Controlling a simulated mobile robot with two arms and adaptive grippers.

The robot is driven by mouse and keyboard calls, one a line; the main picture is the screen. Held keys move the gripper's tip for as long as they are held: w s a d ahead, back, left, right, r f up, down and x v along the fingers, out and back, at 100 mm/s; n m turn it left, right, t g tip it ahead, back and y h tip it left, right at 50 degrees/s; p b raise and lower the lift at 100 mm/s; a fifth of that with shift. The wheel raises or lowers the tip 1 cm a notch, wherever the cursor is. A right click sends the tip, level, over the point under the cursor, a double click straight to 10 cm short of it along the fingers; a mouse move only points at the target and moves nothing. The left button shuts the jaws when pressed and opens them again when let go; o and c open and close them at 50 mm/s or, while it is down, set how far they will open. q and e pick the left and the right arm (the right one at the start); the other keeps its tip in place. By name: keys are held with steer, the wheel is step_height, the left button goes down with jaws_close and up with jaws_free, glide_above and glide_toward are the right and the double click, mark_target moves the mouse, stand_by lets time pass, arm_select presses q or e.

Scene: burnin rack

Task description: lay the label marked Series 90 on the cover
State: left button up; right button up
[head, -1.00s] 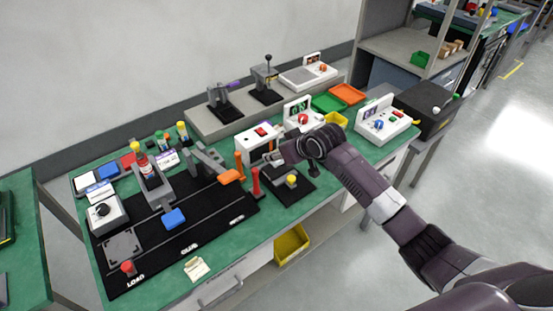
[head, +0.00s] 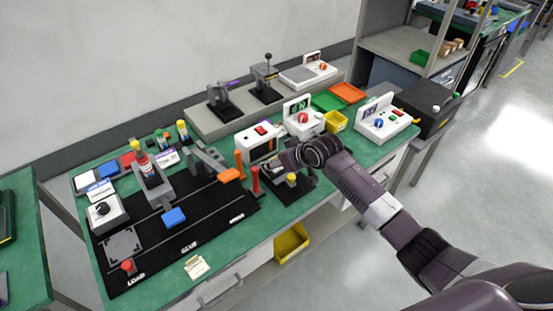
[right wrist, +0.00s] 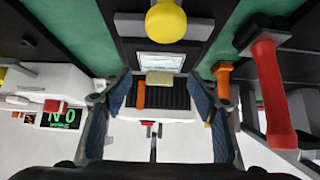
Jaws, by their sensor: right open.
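My right gripper (head: 284,164) is open above the bench near a yellow-knobbed fixture (head: 291,180). In the right wrist view its two blue-padded fingers (right wrist: 160,92) stand apart with nothing clearly held between them. A pale printed label (right wrist: 160,61) lies ahead of the fingertips, between the yellow knob (right wrist: 166,20) and a white machine with a black ribbed face (right wrist: 122,103). Its print is too small to read, so I cannot tell whether it is marked Series 90. I cannot pick out the cover with certainty. My left gripper is out of view.
A red handle (head: 256,182) and an orange handle (head: 239,165) stand upright close left of my right gripper. A black work mat (head: 205,222) and a yellow bin (head: 337,122) are nearby.

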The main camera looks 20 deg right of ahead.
steer(key=shift+r, duration=0.1)
steer(key=shift+s+d+r, duration=0.15)
steer(key=shift+s+r, duration=0.2)
steer(key=shift+r, duration=0.05)
steer(key=v, duration=1.1)
